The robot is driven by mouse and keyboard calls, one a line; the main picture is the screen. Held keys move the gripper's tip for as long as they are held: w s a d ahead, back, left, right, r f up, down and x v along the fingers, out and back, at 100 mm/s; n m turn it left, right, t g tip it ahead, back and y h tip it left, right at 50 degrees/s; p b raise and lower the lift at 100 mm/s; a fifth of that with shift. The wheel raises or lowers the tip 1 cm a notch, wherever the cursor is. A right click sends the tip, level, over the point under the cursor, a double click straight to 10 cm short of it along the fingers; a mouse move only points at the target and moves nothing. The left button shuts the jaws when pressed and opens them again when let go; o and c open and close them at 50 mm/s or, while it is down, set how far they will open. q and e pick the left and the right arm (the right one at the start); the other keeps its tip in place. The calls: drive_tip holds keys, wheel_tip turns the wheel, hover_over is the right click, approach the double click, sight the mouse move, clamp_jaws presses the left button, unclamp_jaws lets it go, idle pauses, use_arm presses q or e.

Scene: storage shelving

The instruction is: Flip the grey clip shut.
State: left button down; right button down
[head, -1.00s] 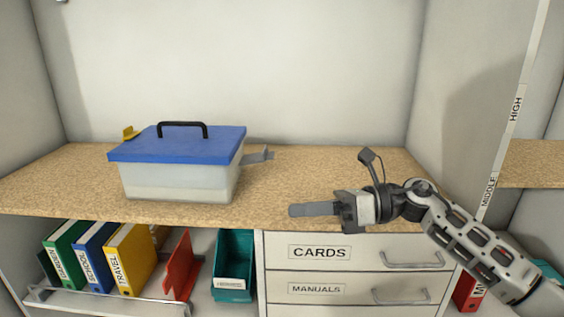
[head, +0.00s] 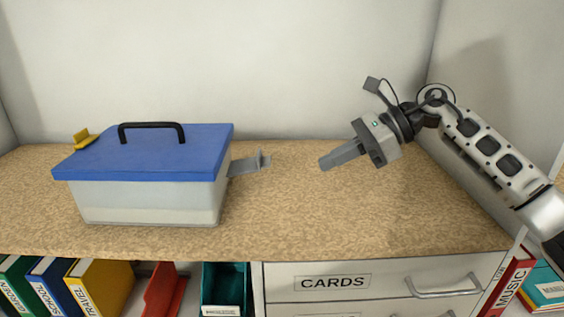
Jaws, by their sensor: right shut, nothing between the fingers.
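The grey clip (head: 250,164) sticks out from the right side of a translucent box (head: 150,204) with a blue lid (head: 150,152). The clip is swung outward, away from the box wall. A yellow clip (head: 84,138) shows at the lid's left back edge. The lid has a black handle (head: 152,126) and lies on the box. My right gripper (head: 324,164) is shut and empty, to the right of the grey clip and apart from it, its fingers pointing left above the shelf. My left gripper is not in view.
The box stands on a speckled wooden shelf (head: 330,225). The shelf is bare between the clip and my right arm. Below are a CARDS drawer (head: 390,280), several binders (head: 100,285) and a teal bin (head: 228,285). A white wall stands behind.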

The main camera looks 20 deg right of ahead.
sight(248, 161)
drive_tip(key=p+x, duration=0.1)
drive_tip(key=x, duration=0.8)
drive_tip(key=shift+w+a, duration=0.1)
drive_tip(key=shift+a, duration=0.2)
drive_tip(key=r, duration=0.1)
drive_tip(key=a+r+p, duration=0.1)
drive_tip(key=shift+w+r, duration=0.2)
drive_tip(key=shift+r, duration=0.15)
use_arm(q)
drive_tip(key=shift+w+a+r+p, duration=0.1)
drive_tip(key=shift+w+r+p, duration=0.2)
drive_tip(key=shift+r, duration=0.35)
use_arm(e)
drive_tip(key=shift+r, duration=0.35)
